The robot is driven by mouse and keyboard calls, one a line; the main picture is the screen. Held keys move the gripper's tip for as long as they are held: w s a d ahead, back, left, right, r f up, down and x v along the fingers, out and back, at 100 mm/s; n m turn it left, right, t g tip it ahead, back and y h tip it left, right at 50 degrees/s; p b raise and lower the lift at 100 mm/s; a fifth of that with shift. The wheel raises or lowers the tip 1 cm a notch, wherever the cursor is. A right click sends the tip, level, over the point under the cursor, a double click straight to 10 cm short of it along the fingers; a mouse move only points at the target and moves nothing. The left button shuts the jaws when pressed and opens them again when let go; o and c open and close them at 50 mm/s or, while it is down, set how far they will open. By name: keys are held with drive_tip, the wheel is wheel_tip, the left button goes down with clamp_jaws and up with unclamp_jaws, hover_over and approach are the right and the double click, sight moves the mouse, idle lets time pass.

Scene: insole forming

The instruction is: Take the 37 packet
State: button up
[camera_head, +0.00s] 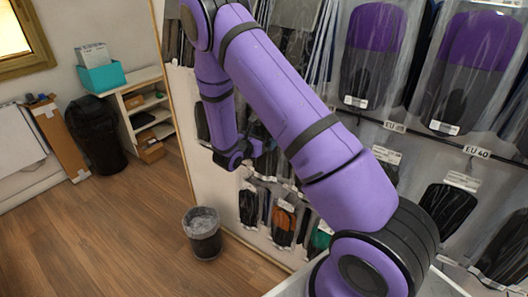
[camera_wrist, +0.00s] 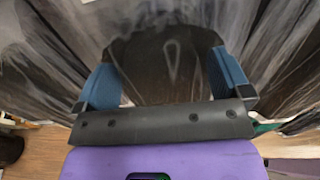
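My gripper (camera_wrist: 162,68) is open in the wrist view, its two blue finger pads wide apart. A dark insole packet (camera_wrist: 165,60) in clear, shiny plastic fills the space between and beyond the pads. I cannot tell whether the pads touch it, and no size label on it is readable. In the head view my arm reaches up and then down to the rack, and the gripper's fingers cannot be made out there. No 37 label is readable; the part of the rack behind my arm is hidden.
The rack holds several hanging packets, including a purple and black one (camera_head: 371,57) and another (camera_head: 478,60) above an EU 40 label (camera_head: 476,151). Smaller packets (camera_head: 284,225) hang lower. A waste bin (camera_head: 204,240) stands on the open wooden floor to the left.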

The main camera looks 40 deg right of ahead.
drive_tip(key=c, duration=0.9)
drive_tip(key=shift+o, duration=0.2)
drive_tip(key=shift+r, duration=0.1)
